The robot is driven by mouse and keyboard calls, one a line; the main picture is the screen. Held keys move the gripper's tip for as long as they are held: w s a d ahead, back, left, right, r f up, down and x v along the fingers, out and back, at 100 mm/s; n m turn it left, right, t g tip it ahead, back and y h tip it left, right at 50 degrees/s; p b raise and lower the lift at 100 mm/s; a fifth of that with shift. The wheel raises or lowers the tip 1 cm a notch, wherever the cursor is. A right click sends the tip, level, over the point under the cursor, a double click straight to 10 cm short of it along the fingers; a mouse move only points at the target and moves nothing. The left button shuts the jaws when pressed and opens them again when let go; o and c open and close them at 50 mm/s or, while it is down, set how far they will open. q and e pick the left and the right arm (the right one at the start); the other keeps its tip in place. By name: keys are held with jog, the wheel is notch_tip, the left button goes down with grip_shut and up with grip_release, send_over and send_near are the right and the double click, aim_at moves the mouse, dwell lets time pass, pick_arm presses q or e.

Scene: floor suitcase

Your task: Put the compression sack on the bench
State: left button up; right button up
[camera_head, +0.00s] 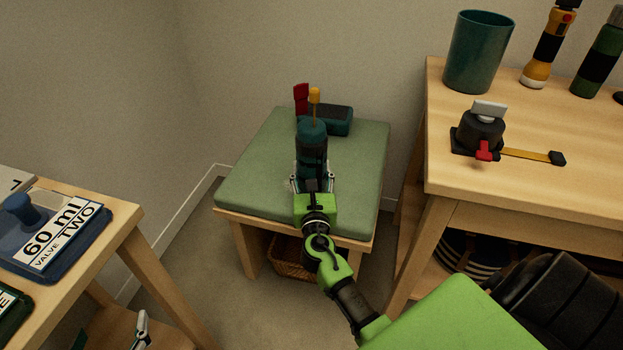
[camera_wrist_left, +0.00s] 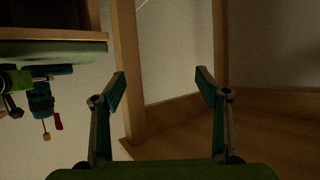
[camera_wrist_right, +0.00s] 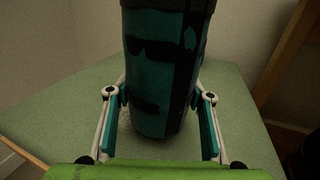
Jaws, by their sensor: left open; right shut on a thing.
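The compression sack (camera_head: 313,138), a dark teal cylinder with black straps, is upright over the green cushion of the bench (camera_head: 250,180). My right gripper (camera_head: 312,178) is shut on its lower part; in the right wrist view the sack (camera_wrist_right: 150,75) stands between the fingers (camera_wrist_right: 160,105). Its base is at or very near the cushion; I cannot tell whether it touches. My left gripper (camera_head: 142,328) is low beside the left table, open and empty; the left wrist view shows its fingers apart (camera_wrist_left: 160,90). The sack appears upside down there (camera_wrist_left: 40,103).
A teal case (camera_head: 338,119), a red item (camera_head: 301,97) and a yellow-handled item (camera_head: 315,95) are behind the sack. A wooden table (camera_head: 570,190) with a cup (camera_head: 478,52) and tape measure (camera_head: 480,130) stands right. The left table (camera_head: 115,225) is nearby. The cushion's sides are clear.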

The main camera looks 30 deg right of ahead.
jog(key=shift+f+b, duration=0.6)
jog(key=shift+f, duration=0.35)
pick_arm(q)
notch_tip(320, 180, up, 8)
jog(key=w+d+t+h, duration=0.1)
jog(key=w+t, duration=0.1)
jog(key=t, duration=0.2)
jog(key=shift+w+d, duration=0.35)
jog(key=shift+r, duration=0.25)
pick_arm(e)
jog(key=shift+f, duration=0.15)
jog(key=o, duration=1.4)
jog(key=shift+c, duration=0.2)
pick_arm(q)
jog(key=shift+d+r+t, duration=0.1)
jog(key=shift+r+t, duration=0.05)
jog(key=shift+t, duration=0.15)
notch_tip(320, 180, down, 8)
jog(key=s+a+g+y+p, duration=0.1)
jog(key=s+g, duration=0.1)
jog(key=g, duration=0.2)
jog(key=shift+s+a, duration=0.15)
jog(key=shift+a, duration=0.2)
pick_arm(e)
jog(key=v, duration=1.2)
